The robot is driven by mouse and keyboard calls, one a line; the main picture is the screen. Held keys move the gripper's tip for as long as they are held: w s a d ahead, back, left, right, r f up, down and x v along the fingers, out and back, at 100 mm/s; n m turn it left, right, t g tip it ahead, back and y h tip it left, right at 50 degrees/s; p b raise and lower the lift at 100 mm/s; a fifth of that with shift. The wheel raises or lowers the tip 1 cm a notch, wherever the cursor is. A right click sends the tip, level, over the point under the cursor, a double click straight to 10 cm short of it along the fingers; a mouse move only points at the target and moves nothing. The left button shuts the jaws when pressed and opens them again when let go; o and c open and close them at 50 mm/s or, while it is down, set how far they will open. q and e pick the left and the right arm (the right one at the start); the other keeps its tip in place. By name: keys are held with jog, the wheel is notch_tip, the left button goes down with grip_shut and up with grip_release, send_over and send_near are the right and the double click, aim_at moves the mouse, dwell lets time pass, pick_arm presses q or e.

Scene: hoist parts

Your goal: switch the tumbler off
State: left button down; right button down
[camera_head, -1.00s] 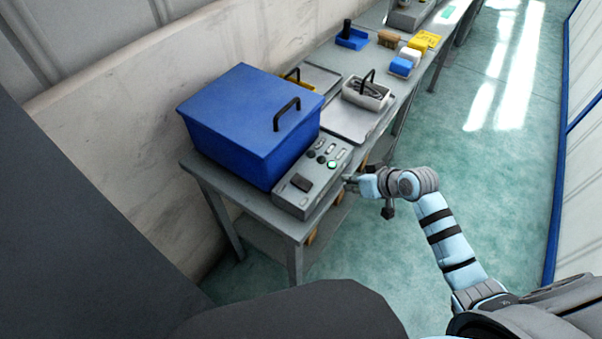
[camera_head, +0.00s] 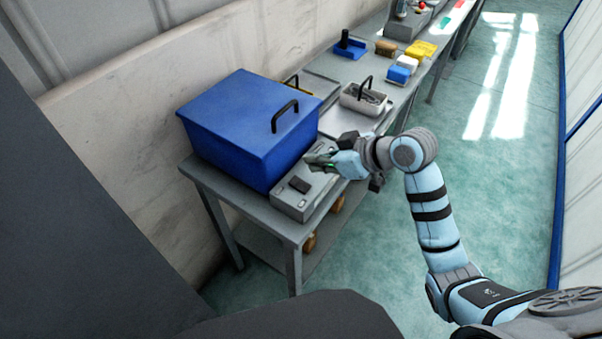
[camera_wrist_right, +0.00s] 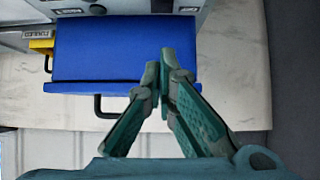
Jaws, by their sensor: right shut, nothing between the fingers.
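The tumbler (camera_head: 235,130) is a blue lidded box with a black handle (camera_head: 285,115) on the grey table. Its grey control box (camera_head: 290,205) is in front of it, with a dark rectangular part (camera_head: 299,185) on top. My right gripper (camera_head: 312,161) is shut and empty, over the far half of the control box, and covers the buttons there. I cannot tell whether it touches them. In the right wrist view the shut fingertips (camera_wrist_right: 165,58) are in front of the blue tumbler (camera_wrist_right: 110,50). My left gripper is not in view.
Behind the control box, the table (camera_head: 240,205) carries a metal tray with a white handled caddy (camera_head: 360,100), a blue holder (camera_head: 350,48) and small blue, white and yellow boxes. A wall is on the left. The floor on the right is clear.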

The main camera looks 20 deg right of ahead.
aim_at(301, 182)
jog(key=x, duration=0.4)
jog(key=shift+w+f, duration=0.1)
jog(key=f, duration=0.2)
jog(key=f+b, duration=0.1)
jog(key=shift+w+a+f, duration=0.35)
jog(key=shift+w, duration=0.05)
jog(key=shift+f, duration=0.35)
